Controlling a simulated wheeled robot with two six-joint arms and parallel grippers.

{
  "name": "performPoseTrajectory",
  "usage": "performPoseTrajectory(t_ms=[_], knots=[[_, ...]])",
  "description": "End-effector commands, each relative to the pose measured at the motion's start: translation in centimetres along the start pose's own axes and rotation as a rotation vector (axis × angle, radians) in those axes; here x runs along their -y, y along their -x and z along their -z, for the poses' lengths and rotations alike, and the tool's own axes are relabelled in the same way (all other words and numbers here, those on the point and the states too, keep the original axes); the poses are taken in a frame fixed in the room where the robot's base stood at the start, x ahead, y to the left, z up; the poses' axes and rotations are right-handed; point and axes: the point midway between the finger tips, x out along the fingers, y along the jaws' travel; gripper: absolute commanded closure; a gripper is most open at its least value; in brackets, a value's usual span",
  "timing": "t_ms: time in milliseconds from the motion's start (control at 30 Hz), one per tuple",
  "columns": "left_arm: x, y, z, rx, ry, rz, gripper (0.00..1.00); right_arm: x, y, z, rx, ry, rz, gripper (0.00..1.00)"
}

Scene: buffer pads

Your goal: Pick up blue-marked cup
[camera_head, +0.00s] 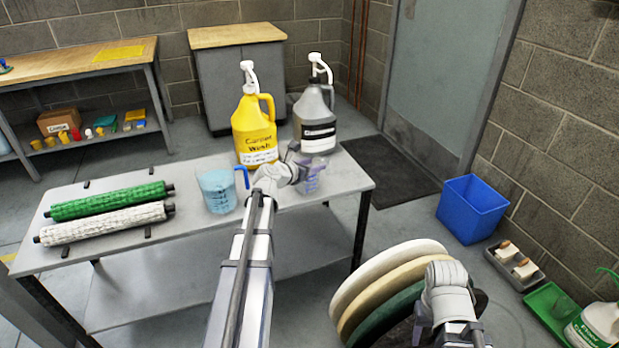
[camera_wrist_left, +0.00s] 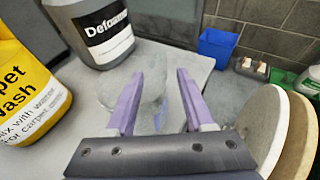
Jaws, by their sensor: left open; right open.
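A clear cup (camera_wrist_left: 134,86) stands near the table's right end, below the grey jug. It lies ahead of and partly between the spread purple fingers of my left gripper (camera_wrist_left: 158,100) in the left wrist view. In the head view my left gripper (camera_head: 312,180) is open at the table's right end and partly covers the cup. A clear measuring jug with blue liquid and a blue handle (camera_head: 217,190) stands left of my left arm. My right gripper (camera_head: 447,292) is by the round pads, its fingers hidden.
A yellow carpet wash jug (camera_head: 254,130) and a grey defoamer jug (camera_head: 315,122) stand close behind the cup. Green (camera_head: 108,201) and white (camera_head: 103,223) rollers lie at the table's left. Round pads (camera_head: 385,285), a blue bin (camera_head: 471,208) and a green tray (camera_head: 550,311) are at right.

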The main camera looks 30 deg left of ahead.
Motion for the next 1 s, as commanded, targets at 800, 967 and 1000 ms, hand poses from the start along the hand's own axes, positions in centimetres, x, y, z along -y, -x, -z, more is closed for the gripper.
performPoseTrajectory(t_ms=[800, 967, 1000], knots=[[0.0, -2.2, 0.0, 0.0, -0.001, 0.0, 0.96, 0.0, -0.8, 0.1, 0.0, 0.0, -0.002, 0.5], [0.0, -2.2, 0.0, 0.0, -0.001, 0.0, 1.0, 0.0, -0.8, 0.1, 0.0, 0.0, -0.002, 0.5], [0.0, -2.2, 0.0, 0.0, -0.001, 0.0, 1.0, 0.0, -0.8, 0.1, 0.0, 0.0, -0.002, 0.5]])
